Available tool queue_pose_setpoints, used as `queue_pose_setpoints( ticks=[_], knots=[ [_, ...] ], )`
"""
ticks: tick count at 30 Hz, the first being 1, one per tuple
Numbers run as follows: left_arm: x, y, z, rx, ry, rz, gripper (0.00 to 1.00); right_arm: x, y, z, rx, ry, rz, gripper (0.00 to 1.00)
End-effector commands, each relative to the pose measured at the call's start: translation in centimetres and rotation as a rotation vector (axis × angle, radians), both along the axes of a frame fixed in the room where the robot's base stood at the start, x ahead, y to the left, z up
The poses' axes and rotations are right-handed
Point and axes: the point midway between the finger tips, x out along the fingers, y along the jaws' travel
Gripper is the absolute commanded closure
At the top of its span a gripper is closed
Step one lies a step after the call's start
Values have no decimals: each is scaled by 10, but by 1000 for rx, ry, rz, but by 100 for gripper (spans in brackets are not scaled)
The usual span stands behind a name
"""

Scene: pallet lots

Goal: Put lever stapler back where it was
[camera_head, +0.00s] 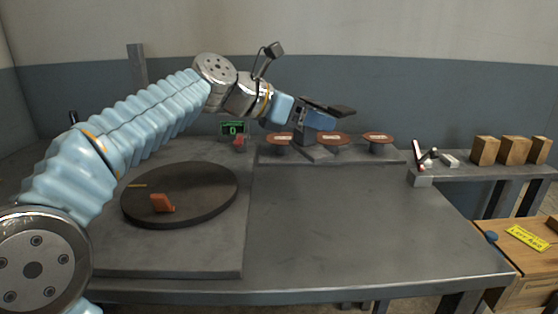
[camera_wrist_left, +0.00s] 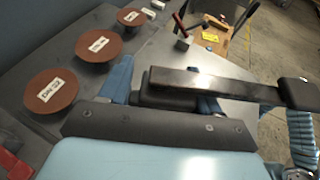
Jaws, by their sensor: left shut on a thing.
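My left gripper (camera_head: 320,118) is shut on the lever stapler (camera_head: 340,109), a dark, long-armed tool. It is held above the back of the table, in front of the brown discs. In the left wrist view the stapler (camera_wrist_left: 225,88) lies across between the blue fingers of the left gripper (camera_wrist_left: 165,92), with its long arm reaching right to a dark block-like end. A grey flat pad (camera_head: 318,154) lies on the table below the gripper. My right gripper is not in view.
Three brown labelled discs (camera_head: 377,136) stand along the back ledge. A dark turntable (camera_head: 190,210) bears an orange piece (camera_head: 161,203). A green display (camera_head: 234,128) stands behind it. Wooden blocks (camera_head: 515,150) and a crate (camera_head: 525,258) are at right. The table's middle is clear.

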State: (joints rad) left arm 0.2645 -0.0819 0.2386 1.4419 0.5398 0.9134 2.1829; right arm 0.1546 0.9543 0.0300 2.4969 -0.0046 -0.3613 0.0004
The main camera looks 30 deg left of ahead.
Motion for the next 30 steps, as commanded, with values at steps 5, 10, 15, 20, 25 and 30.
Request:
queue_pose_setpoints(
  ticks=[5,10,15,20,25,30],
  knots=[
    [20,40,-32,-2,3,2,96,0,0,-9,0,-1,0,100],
    [29,58,-56,-1,0,0,96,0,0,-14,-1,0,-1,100],
    [33,66,-66,0,-1,1,96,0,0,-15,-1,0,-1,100],
    [35,72,-91,-1,1,-1,96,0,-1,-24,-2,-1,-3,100],
    [35,72,-103,0,-2,1,96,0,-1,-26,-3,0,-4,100],
    [36,72,-102,0,-3,-1,96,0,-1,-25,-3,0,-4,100]
  ],
)
